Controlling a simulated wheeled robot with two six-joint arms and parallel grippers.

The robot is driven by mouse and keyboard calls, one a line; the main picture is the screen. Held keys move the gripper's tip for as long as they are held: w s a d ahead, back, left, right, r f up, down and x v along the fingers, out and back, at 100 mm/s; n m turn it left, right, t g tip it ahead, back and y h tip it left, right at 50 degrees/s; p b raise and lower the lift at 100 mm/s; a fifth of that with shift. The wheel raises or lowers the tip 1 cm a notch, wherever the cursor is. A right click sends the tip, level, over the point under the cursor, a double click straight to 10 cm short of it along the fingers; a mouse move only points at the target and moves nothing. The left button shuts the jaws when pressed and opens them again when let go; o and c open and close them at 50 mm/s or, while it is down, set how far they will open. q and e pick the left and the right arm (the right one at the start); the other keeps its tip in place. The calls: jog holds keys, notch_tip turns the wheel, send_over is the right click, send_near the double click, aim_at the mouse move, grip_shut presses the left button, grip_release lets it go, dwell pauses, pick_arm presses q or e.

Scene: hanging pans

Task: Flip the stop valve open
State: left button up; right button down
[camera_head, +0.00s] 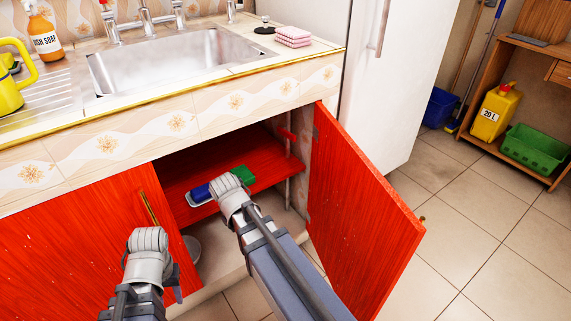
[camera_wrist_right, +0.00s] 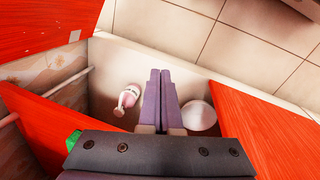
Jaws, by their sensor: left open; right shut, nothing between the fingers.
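The stop valve's red handle (camera_head: 286,134) shows at the upper right inside the open cabinet, beside a pale vertical pipe (camera_head: 289,190). A pale pipe also crosses the left of the right wrist view (camera_wrist_right: 72,86), where I cannot make out the handle. My right arm reaches into the cabinet, left of the pipe; its gripper (camera_wrist_right: 159,73) is shut and empty, pointing down past the shelf toward the cabinet floor. In the head view its fingers are hidden. My left gripper (camera_head: 174,288) is open in front of the left door, mostly hidden by its own wrist.
The red right door (camera_head: 361,210) stands open; the left door (camera_head: 70,245) is closed. A red shelf (camera_head: 190,165) carries a green item (camera_head: 242,174) and a blue item (camera_head: 200,192). Below, a pink-and-white object (camera_wrist_right: 127,97) and white round item (camera_wrist_right: 199,116) stand near the fingers.

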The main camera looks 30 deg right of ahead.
aim_at(290, 133)
jog(key=w+d+n+h+b, duration=0.2)
jog(key=w+d+n+h, duration=0.4)
jog(key=w+d+n, duration=0.25)
pick_arm(q)
notch_tip(290, 133, down, 4)
jog(key=shift+r, duration=0.15)
pick_arm(e)
jog(key=w+d+r+n+h, duration=0.5)
jog(key=w+r+n, duration=0.3)
jog(key=r, duration=0.2)
jog(key=shift+w+d+r+h, duration=0.4)
jog(key=shift+h, duration=0.1)
jog(key=shift+d+f+n, duration=0.1)
jog(key=shift+n, duration=0.15)
jog(key=b+x, duration=0.3)
jog(key=x, duration=0.7)
jog(key=shift+s+f, duration=0.1)
jog(key=shift+f, duration=0.1)
pick_arm(q)
jog(key=shift+r+p, duration=0.4)
jog(key=shift+p, duration=1.55)
pick_arm(e)
jog(key=shift+w+r, duration=0.2)
jog(key=shift+r, duration=0.95)
jog(key=shift+w+r, duration=0.15)
jog(key=shift+r, duration=0.95)
